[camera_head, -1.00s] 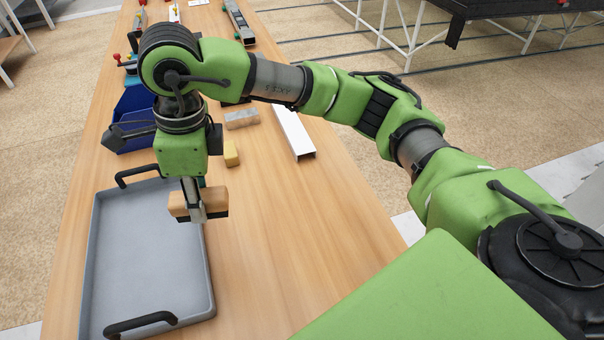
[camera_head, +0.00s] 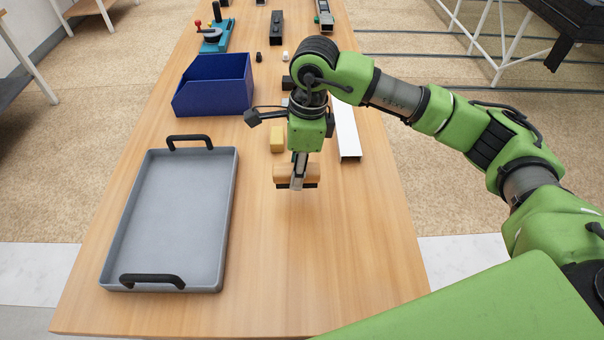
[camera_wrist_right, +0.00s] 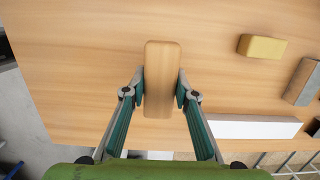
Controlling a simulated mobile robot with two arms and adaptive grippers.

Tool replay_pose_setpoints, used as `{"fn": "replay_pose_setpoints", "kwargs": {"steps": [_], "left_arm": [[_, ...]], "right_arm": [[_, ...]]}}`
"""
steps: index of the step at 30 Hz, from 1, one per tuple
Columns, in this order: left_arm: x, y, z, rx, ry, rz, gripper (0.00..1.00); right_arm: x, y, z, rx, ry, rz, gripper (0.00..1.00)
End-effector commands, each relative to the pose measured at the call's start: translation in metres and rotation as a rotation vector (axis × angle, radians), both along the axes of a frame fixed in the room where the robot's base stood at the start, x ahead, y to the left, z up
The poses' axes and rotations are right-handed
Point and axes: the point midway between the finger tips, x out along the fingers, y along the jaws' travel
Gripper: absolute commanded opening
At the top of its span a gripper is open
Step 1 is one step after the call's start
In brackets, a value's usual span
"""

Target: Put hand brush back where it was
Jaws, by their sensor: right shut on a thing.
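The hand brush (camera_head: 284,173) has a light wooden back and a dark underside. My right gripper (camera_head: 298,172) is shut on it and holds it above the wooden table, to the right of the grey tray. In the right wrist view the brush's wooden back (camera_wrist_right: 161,80) sits between the two fingertips of the right gripper (camera_wrist_right: 160,92), lengthwise up the picture. Its bristles are hidden there. Whether the brush touches the table is hard to tell, but it looks raised. My left gripper is in neither view.
The grey tray (camera_head: 231,200) with black handles lies empty at the left. A blue bin (camera_head: 213,87), a yellow block (camera_head: 277,139) and a white channel bar (camera_head: 347,130) are farther back. In the wrist view a grey-brown block (camera_wrist_right: 302,82) shows. The table front is bare.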

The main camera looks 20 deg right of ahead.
Motion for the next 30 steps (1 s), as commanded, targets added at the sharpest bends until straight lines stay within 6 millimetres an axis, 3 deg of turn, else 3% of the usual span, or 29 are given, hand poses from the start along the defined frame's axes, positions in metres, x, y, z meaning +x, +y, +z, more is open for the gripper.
{"fn": "replay_pose_setpoints", "kwargs": {"steps": [10, 16, 28, 29, 30], "left_arm": [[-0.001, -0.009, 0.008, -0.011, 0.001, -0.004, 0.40], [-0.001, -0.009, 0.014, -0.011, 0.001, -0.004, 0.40], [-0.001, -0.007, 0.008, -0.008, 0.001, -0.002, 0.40], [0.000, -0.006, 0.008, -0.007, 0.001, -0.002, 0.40], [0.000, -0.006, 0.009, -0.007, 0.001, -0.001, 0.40]], "right_arm": [[0.014, -0.015, -0.024, -0.001, 0.002, -0.003, 0.05], [0.015, -0.015, -0.052, 0.000, 0.001, -0.001, 0.05], [0.015, -0.015, -0.060, 0.001, -0.001, 0.000, 0.05], [0.015, -0.015, -0.060, 0.000, -0.001, 0.000, 0.29], [0.015, -0.015, -0.059, 0.000, -0.001, 0.000, 0.40]]}}
